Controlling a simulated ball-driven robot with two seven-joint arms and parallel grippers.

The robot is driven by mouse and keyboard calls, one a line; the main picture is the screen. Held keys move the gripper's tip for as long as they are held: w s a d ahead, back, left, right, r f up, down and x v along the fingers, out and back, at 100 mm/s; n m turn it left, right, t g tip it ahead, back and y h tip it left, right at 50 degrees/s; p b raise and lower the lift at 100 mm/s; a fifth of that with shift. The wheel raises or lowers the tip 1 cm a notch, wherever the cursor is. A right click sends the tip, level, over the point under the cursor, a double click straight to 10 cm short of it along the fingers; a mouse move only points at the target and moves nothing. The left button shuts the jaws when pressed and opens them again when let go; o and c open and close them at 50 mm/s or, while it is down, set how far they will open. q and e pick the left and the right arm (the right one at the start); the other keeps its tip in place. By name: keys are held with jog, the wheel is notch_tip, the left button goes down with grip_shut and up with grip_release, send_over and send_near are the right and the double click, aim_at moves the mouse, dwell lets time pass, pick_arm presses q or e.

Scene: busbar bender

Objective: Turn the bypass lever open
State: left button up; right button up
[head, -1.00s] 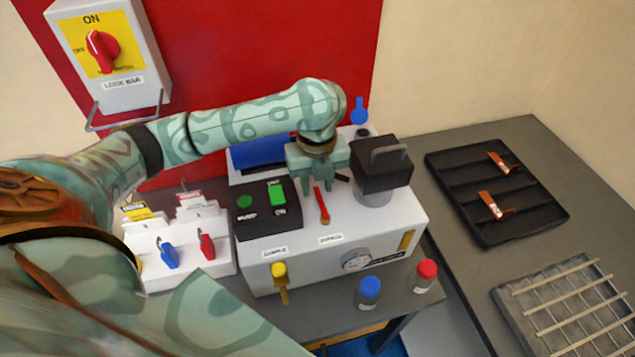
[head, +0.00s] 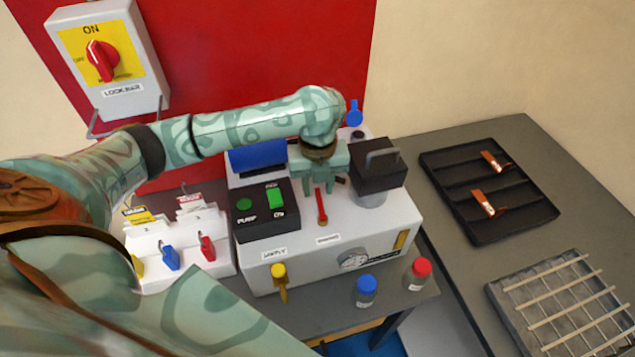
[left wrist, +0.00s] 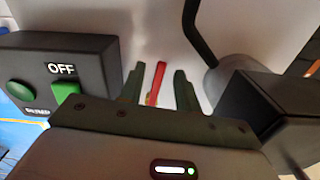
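The bypass lever is a slim red handle (head: 321,207) on the top of the white bender unit (head: 370,228), behind a small label (head: 327,239). My left gripper (head: 319,188) points down just behind and above the red lever. In the left wrist view the red lever (left wrist: 157,83) stands between the two dark fingers of the left gripper (left wrist: 158,88), which are apart with a gap on each side. No contact with the lever shows. The lever's pivot is partly unclear. My right gripper is in neither view.
A black block with a grey handle (head: 378,172) stands close right of the gripper. A black control box with green buttons (head: 264,211) is close left. A yellow-handled valve (head: 279,272) is at the unit's front. Blue (head: 366,290) and red-capped (head: 419,273) bottles stand in front.

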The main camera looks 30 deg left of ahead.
aim_at(318, 192)
pick_arm(q)
notch_tip(318, 192, up, 16)
jog(key=p, duration=0.6)
jog(key=shift+r, duration=0.2)
